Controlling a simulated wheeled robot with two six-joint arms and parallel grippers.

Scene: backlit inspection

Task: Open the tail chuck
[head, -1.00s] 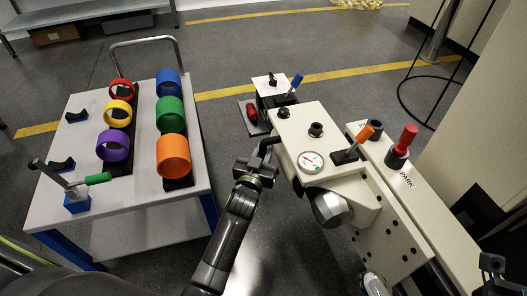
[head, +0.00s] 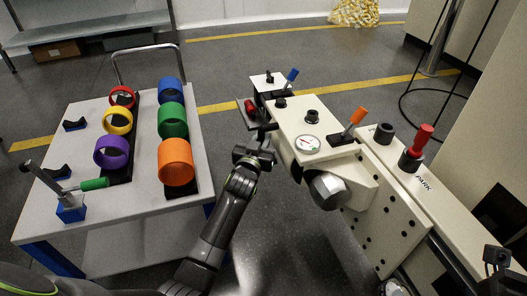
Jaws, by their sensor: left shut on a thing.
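The cream machine (head: 330,120) stands right of centre. My left gripper (head: 266,133) is at its left side, shut on a dark part that its fingers mostly hide; I cannot tell its exact shape. A round gauge (head: 308,143) sits on the machine's top right of the gripper. An orange-handled lever (head: 357,116) leans up to the right behind the gauge. A blue-handled lever (head: 292,75) stands at the far end, near a red cylinder (head: 250,107). A red-handled knob (head: 422,137) stands on the rail by the word PARK. I cannot tell which part is the tail chuck. My right gripper is not seen.
A white cart (head: 60,215) at left carries several coloured rings, such as an orange ring (head: 176,161), and a green-handled lever (head: 94,184). Open grey floor lies between cart and machine. A black device (head: 497,257) is at the lower right edge.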

